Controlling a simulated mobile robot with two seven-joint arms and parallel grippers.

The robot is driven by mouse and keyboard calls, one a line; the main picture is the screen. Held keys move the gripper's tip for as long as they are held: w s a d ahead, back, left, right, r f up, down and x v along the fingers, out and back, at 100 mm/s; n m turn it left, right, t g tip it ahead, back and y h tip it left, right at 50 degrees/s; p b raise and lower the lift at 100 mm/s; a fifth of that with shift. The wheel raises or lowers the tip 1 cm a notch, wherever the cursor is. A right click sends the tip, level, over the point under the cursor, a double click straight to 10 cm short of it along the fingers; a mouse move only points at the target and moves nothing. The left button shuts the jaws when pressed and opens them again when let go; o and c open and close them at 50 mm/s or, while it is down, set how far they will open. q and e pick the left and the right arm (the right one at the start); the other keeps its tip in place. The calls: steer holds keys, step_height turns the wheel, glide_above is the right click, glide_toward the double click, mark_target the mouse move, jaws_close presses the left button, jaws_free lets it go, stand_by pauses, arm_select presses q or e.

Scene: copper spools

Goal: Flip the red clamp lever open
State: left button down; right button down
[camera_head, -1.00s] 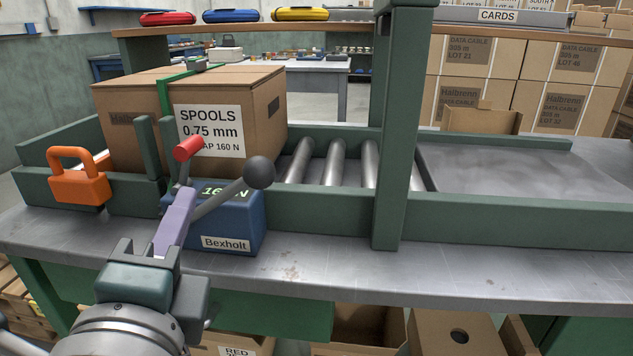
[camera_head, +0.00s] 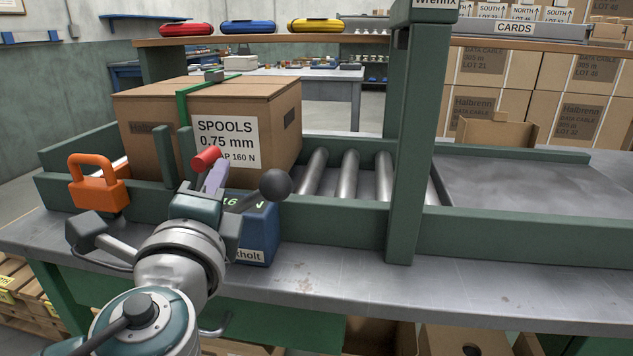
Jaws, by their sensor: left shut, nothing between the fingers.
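The red clamp lever (camera_head: 206,158) shows as a short red grip beside the blue Bexholt unit (camera_head: 262,228), in front of the strapped box. My left gripper (camera_head: 216,179) is shut, with nothing held. It is just below and in front of the red grip, and a pale purple piece at its front reaches up close to the grip. I cannot tell whether they touch. The gripper and wrist hide the lever's lower part and much of the blue unit. My right gripper is not in view.
A grey lever with a black ball (camera_head: 275,185) sticks up right of my gripper. An orange padlock-shaped block (camera_head: 98,193) is to the left. The SPOOLS carton (camera_head: 275,130) stands behind, with a green post (camera_head: 402,150) to the right. The front bench strip (camera_head: 330,278) is clear.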

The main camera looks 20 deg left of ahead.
mark_target(204, 153)
arm_select(q)
steer(key=shift+w+a, duration=0.25)
steer(key=shift+w, duration=0.2)
steer(key=shift+s+a+r+n, duration=0.1)
steer(key=shift+a+r+n, duration=0.3)
steer(key=shift+n, duration=0.4)
steer(key=shift+a+r+n+g, duration=0.15)
steer(key=shift+n+g, duration=0.25)
steer(key=shift+s+a+r+n+p, duration=0.1)
steer(key=shift+a+r+n+p, duration=0.1)
steer(key=shift+a+n+p, duration=0.25)
steer(key=shift+s+a+r+n+p, duration=0.1)
steer(key=shift+a+r+n+p, duration=0.1)
steer(key=shift+n, duration=0.45)
steer(key=shift+s+a+r+n+g+h+p, duration=0.1)
steer(key=shift+a+r+n+g+h+p, duration=0.1)
steer(key=shift+a+n, duration=0.35)
steer(key=shift+s+a+r+n+g+h+p, duration=0.1)
steer(key=shift+a+n+h+p, duration=0.15)
steer(key=shift+n, duration=0.4)
steer(key=shift+s+a+f+n+g+h+p, duration=0.1)
steer(key=shift+s+a+n+g+h+p, duration=0.15)
steer(key=shift+a+n, duration=0.4)
steer(key=shift+a+n+g+h+p, duration=0.1)
steer(key=shift+a+n+p, duration=0.3)
steer(key=shift+n, duration=0.35)
steer(key=shift+a, duration=0.1)
steer(key=shift+s, duration=0.1)
